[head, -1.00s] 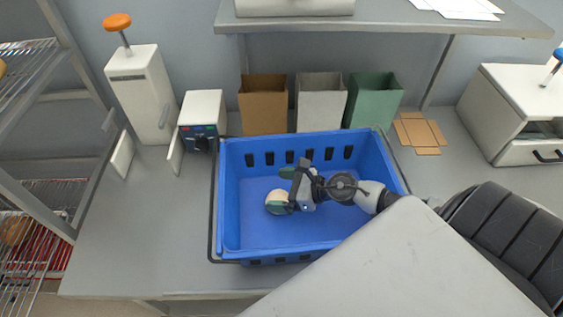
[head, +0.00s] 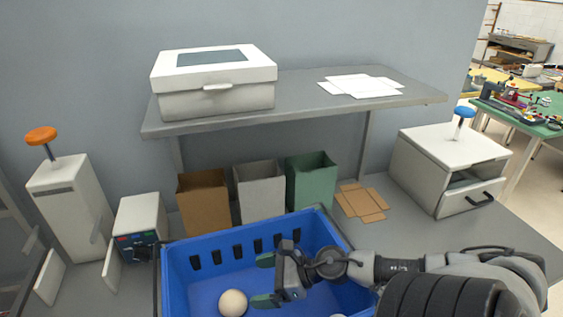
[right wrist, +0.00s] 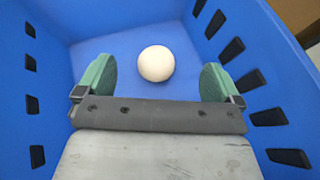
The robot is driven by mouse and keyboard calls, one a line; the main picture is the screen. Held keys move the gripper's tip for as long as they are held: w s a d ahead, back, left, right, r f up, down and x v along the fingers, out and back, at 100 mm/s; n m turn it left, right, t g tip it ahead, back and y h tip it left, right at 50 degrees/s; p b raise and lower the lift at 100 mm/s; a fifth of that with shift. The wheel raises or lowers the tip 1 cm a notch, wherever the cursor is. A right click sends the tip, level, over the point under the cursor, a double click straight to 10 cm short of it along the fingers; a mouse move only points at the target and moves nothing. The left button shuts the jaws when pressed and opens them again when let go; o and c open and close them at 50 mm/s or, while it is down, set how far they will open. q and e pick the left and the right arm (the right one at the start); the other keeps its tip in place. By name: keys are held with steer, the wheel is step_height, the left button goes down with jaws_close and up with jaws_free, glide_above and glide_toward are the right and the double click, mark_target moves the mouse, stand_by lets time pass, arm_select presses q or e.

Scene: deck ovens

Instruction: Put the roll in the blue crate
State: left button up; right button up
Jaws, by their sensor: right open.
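The roll (head: 233,303) is a round, cream-coloured ball shape. It lies inside the blue crate (head: 178,270), and in the right wrist view the roll (right wrist: 156,63) rests on the crate's floor (right wrist: 125,42). My right gripper (head: 265,281) is over the inside of the crate, to the right of the roll in the head view. Its two green fingers (right wrist: 157,82) are spread wide and touch nothing; the roll is just beyond them, apart. The crate's near part is cut off by the head view's lower edge. My left gripper is not in view.
Brown, grey and green open bins (head: 313,181) stand behind the crate. A small white box with a dark panel (head: 140,225) stands at its left. A white drawer unit (head: 450,175) is at the right. A shelf (head: 300,105) with a lidded white case (head: 213,83) hangs above.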

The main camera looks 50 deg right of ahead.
steer(key=shift+b+v, duration=0.3)
steer(key=shift+v, duration=1.9)
